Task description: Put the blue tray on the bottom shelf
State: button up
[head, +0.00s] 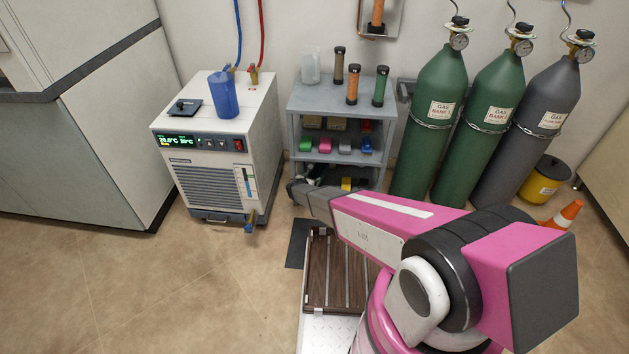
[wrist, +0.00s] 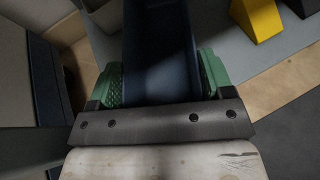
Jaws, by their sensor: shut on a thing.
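My gripper (wrist: 158,78) is shut on the blue tray (wrist: 158,45), with a green finger pad on each side of it. The tray looks dark blue in shadow, and its far end runs out of the top of the wrist view. The grey bottom shelf (wrist: 228,62) shows beside and around the tray. I cannot tell whether the tray touches it. In the head view my arm reaches to the lower left part of the grey shelf unit (head: 340,103). The tray is hard to make out there.
The chiller (head: 215,150) is close on the left, and green gas cylinders (head: 430,120) stand on the right.

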aim_at(317, 175)
jog(key=shift+x, duration=1.25)
jog(key=shift+s+a+f, duration=0.1)
jog(key=shift+s+f, duration=0.05)
jog(key=shift+f, duration=1.1)
jog(key=shift+f, duration=0.15)
jog(key=o, duration=0.7)
jog(key=shift+o, duration=0.2)
